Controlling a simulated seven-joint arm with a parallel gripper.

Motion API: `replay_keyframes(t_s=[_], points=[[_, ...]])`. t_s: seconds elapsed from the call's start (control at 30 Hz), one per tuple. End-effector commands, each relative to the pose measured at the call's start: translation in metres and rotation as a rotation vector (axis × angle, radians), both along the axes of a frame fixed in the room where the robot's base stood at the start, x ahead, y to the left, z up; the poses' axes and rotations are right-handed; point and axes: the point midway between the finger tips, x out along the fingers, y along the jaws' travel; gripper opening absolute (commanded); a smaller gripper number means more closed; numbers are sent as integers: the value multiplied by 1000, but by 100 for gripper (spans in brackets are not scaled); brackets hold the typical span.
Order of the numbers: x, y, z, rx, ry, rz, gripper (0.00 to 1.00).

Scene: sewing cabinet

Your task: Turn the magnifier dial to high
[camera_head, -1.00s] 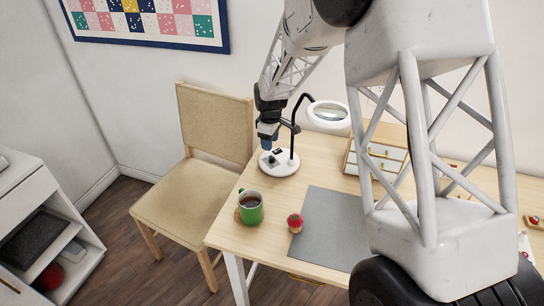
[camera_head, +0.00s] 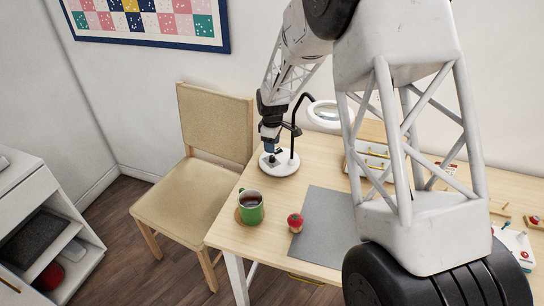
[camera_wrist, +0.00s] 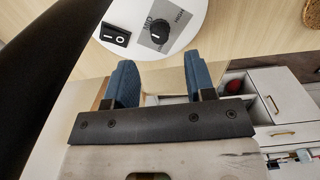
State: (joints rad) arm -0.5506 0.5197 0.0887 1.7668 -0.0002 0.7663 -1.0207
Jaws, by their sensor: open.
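The magnifier lamp's round white base (camera_head: 283,168) stands on the table, with a black arm rising to a white ring head (camera_head: 322,114).
A green mug (camera_head: 251,208) on a coaster and a red pincushion (camera_head: 295,222) stand near the table's front. A grey mat (camera_head: 325,225) lies beside them. A small drawer box (camera_head: 370,160) is behind my arm. A chair (camera_head: 195,190) stands left of the table.

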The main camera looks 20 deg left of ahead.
Motion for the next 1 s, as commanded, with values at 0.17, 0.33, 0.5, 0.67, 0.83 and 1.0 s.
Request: replay_keyframes(t_s=[0.17, 0.33, 0.5, 0.67, 0.83, 1.0], points=[[0, 0, -22, -1, 2, 0, 50], [0, 0, -42, -1, 1, 0, 50], [0, 0, -55, 0, 0, 0, 50], [0, 0, -61, 0, 0, 0, 50], [0, 0, -62, 0, 0, 0, 50], [0, 0, -62, 0, 0, 0, 44]])
